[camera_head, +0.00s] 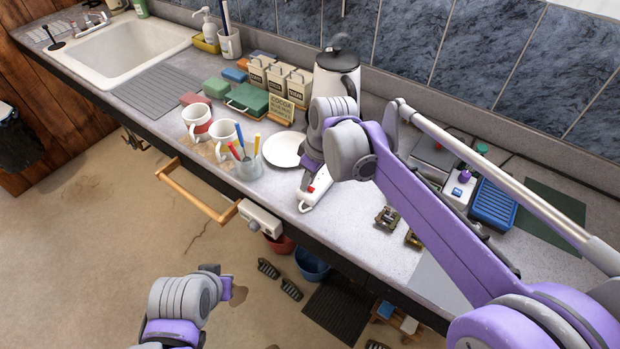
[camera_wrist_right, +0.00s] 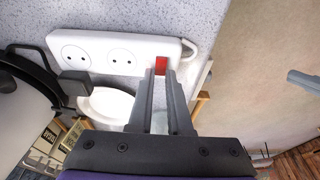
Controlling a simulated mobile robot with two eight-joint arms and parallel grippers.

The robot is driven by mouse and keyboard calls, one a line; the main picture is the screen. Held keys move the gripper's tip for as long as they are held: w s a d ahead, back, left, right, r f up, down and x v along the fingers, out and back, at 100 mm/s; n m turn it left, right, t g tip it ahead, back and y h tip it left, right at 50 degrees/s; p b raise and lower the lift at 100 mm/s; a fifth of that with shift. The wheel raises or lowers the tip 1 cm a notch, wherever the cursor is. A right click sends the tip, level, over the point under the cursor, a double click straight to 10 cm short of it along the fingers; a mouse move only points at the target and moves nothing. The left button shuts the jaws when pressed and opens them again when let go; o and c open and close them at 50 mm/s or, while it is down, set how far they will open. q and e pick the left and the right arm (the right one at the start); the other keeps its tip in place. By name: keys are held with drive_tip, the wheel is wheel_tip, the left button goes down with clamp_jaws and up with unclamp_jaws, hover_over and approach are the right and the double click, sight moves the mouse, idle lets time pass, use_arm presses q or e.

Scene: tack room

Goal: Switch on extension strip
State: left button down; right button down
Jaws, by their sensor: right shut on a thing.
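The white extension strip (camera_head: 318,187) lies on the counter near its front edge in the head view. In the right wrist view the strip (camera_wrist_right: 95,50) shows two round sockets, a red switch (camera_wrist_right: 161,65) at one end and a cable loop beyond it. My right gripper (camera_wrist_right: 160,75) is shut on the strip, its fingertips at the red switch. Whether the switch is pressed cannot be told. In the head view my right gripper (camera_head: 307,184) reaches down to the strip and partly hides it. My left arm is low over the floor at bottom left; its fingers are not clear.
A kettle (camera_head: 337,75) stands behind the right gripper. A white plate (camera_head: 284,149), a glass of pens (camera_head: 248,167) and two mugs (camera_head: 222,138) stand to the left. Small metal pieces (camera_head: 387,217) and a blue tray (camera_head: 493,204) lie to the right. A wooden rail (camera_head: 195,194) juts from the counter front.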

sight(312, 189)
drive_tip(key=shift+w+a+g+h, duration=0.2)
drive_tip(key=shift+g+h, duration=0.2)
drive_tip(key=shift+h, duration=0.1)
drive_tip(key=shift+s, duration=0.1)
drive_tip(key=c, duration=0.8)
unclamp_jaws()
drive_tip(key=shift+c, duration=0.2)
wheel_tip(312, 189, up, 11)
drive_tip(key=d, duration=0.1)
drive_tip(key=shift+s+d+f+p, duration=0.15)
drive_tip(key=shift+s+p, duration=0.2)
drive_tip(key=shift+s, duration=0.05)
